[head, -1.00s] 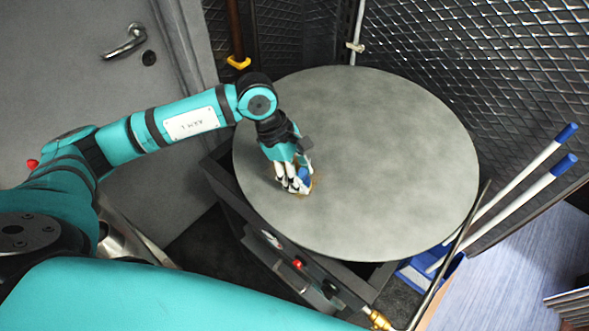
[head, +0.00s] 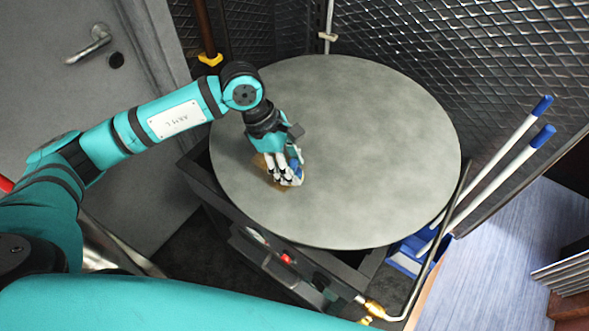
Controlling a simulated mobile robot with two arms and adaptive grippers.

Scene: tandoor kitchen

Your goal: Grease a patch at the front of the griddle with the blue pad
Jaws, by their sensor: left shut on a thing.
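The griddle (head: 370,160) is a large round grey plate on a dark stand. My left gripper (head: 289,177) is over its front left part, pointing down, shut on the blue pad (head: 297,168). The fingers cover most of the pad, and only some blue shows between and beside them. The pad is low at the griddle; the exact contact is hidden. A brownish-yellow patch (head: 260,162) shows on the plate to the left of and below the fingers. My right gripper is not in view.
A gas pipe with a brass fitting (head: 374,308) runs along the stand's front right. Blue-and-white handles (head: 500,180) lean at the right by a mesh wall (head: 450,50). A grey door (head: 60,110) is at the left. The rest of the griddle top is clear.

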